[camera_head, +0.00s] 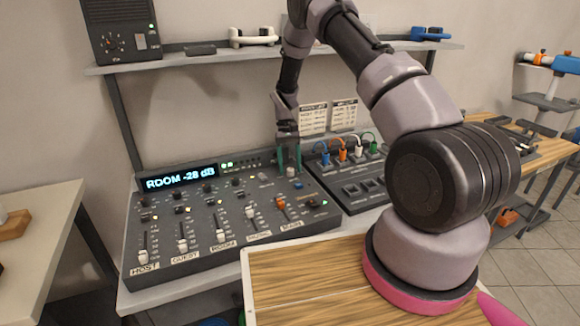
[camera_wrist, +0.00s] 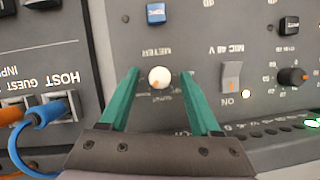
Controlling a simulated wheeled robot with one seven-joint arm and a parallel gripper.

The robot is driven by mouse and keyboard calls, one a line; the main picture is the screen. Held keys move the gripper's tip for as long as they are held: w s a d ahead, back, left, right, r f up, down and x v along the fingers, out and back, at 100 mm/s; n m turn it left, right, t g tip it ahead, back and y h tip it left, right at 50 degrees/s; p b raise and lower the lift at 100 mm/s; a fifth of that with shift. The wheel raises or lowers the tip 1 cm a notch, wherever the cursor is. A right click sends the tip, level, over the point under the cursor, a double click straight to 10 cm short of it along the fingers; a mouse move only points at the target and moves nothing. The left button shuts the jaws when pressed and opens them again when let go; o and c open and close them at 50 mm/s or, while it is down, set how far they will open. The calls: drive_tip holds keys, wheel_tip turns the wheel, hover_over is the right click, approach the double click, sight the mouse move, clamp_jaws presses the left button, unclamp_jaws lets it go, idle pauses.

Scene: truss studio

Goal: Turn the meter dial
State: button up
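The meter dial (camera_wrist: 159,77) is a small white round knob with an orange mark, next to the printed word METER on the dark mixing console. In the head view the white knob (camera_head: 291,171) shows low between my fingers, at the console's upper right. My gripper (camera_wrist: 160,72) has two green fingers, one on each side of the dial, with a gap on both sides. In the head view my gripper (camera_head: 289,160) points down over the console, open and empty. The display (camera_head: 181,178) on the console reads "ROOM -28 dB".
A blue button (camera_wrist: 155,13) and a MIC 48 V switch (camera_wrist: 231,76) sit close to the dial. A patch box (camera_head: 347,180) with coloured cables stands right of the console. Several faders (camera_head: 183,246) line the console's front. A shelf (camera_head: 200,61) runs above.

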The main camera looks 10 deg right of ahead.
drive_tip(key=v, duration=0.7)
drive_tip(key=shift+r, duration=0.2)
drive_tip(key=shift+w, duration=0.1)
